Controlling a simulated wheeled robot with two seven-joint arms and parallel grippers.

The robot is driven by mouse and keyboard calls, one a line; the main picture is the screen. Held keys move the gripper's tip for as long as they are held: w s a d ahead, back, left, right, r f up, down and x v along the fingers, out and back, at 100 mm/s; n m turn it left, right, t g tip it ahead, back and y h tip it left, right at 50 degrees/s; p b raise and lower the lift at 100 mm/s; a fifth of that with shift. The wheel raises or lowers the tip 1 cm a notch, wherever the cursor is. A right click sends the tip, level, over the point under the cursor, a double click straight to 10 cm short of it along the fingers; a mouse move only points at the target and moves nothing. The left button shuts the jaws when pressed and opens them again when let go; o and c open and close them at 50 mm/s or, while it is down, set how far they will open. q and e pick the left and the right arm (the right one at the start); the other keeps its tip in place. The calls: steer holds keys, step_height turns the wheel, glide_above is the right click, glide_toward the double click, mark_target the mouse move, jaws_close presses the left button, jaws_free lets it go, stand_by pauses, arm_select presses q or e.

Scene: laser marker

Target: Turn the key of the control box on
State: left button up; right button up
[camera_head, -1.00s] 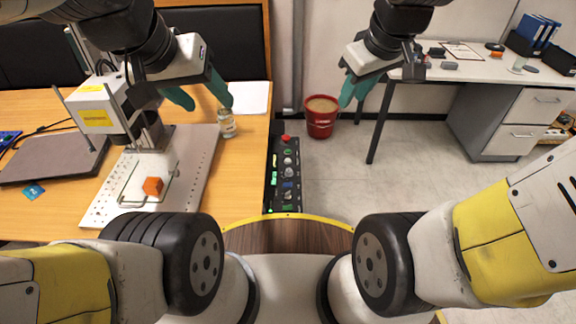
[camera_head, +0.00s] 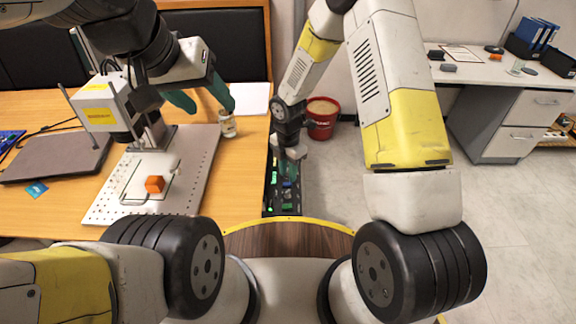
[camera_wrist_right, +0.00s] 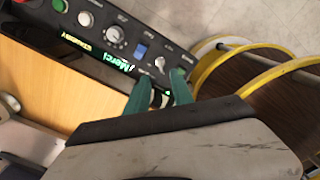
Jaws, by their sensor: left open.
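The black control box (camera_head: 268,200) lies along the right edge of the wooden table, partly hidden by my right arm. In the right wrist view its panel (camera_wrist_right: 108,48) shows a red button, a green button, knobs, a blue switch and a lit green display. A small silver key switch (camera_wrist_right: 160,63) sits near the panel's right end. My right gripper (camera_wrist_right: 160,84) is open, with its green fingertips close to the key switch; contact cannot be told. In the head view the right gripper (camera_head: 290,155) is over the box. My left gripper (camera_head: 211,104) is open above the table.
A glass jar (camera_head: 228,128) stands just below the left fingertips. A red bucket (camera_head: 321,124) stands on the floor.

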mark_target(288, 191)
step_height(288, 191, down, 8)
steer(key=shift+a+f, duration=0.1)
stand_by(0.4)
jaws_close()
